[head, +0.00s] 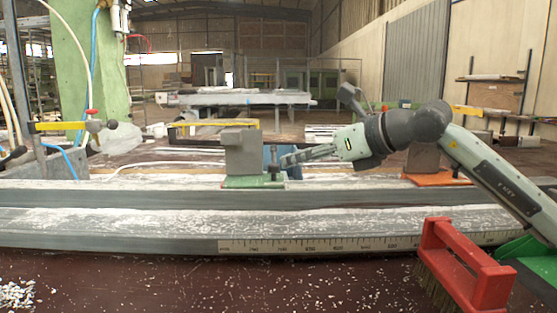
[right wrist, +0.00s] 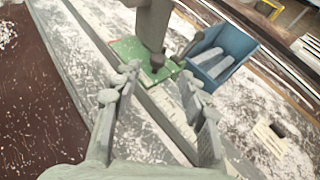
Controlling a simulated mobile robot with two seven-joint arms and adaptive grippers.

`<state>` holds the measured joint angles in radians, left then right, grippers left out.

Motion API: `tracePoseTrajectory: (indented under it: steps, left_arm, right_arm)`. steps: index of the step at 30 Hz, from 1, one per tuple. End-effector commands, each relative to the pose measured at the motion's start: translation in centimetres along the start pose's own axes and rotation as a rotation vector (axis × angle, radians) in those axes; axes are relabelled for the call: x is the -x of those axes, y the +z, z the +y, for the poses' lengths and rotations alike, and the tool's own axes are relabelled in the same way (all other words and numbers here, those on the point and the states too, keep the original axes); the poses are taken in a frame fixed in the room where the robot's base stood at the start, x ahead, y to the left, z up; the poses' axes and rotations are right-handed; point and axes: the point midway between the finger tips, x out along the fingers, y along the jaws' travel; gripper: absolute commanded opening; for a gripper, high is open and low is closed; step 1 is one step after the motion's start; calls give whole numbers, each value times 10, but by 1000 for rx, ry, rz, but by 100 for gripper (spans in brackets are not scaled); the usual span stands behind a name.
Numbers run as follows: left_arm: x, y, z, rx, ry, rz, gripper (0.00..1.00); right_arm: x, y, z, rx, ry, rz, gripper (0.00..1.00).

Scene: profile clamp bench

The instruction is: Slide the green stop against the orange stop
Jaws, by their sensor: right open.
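The green stop (head: 240,152) is a grey block on a green base, standing on the long grey profile left of centre. In the right wrist view, its green base (right wrist: 128,50) lies ahead of the fingers, with a dark knob (right wrist: 157,61) on it. The orange stop (head: 434,178), a grey block on an orange base, stands further right on the profile, partly hidden by my right arm. My right gripper (head: 284,160) is open, its fingertips just right of the green stop by the knob; whether they touch is unclear. It also shows in the right wrist view (right wrist: 158,74).
A scale (head: 310,245) runs along the profile's front. A red-handled brush (head: 470,268) and a green pan (head: 530,252) are at the front right. A blue bin (right wrist: 240,62) with grey pieces stands behind the green stop. White chips litter profile and bench. The profile between the stops looks free of blocks.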

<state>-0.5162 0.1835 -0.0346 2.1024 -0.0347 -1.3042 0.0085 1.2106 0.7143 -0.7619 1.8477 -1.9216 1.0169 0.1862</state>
Motion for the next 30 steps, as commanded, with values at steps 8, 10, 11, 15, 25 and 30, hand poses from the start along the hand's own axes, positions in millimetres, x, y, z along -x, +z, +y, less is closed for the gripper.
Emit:
tracePoseTrajectory:
  steps: [8, 10, 11, 15, 25, 30]
  left_arm:
    - [-15, 13, 5, -4, 13, -25, 46]
    - [-20, 14, 7, -4, 17, -25, 46]
    - [-22, 14, 8, -3, 19, -24, 46]
    - [-28, 12, 12, 2, 26, -20, 46]
    - [-29, 5, 11, 5, 25, -9, 46]
    - [-29, 7, 9, 5, 23, -13, 46]
  right_arm:
    - [-44, 1, 1, -2, 3, 1, 42]
    - [-54, 1, 1, -3, 4, 1, 42]
    - [-58, 1, 1, -3, 3, 1, 42]
    - [-69, 0, 1, -2, 2, 0, 42]
    - [-71, 0, 1, -1, 1, 0, 39]
    - [-71, 0, 1, -1, 1, 0, 18]
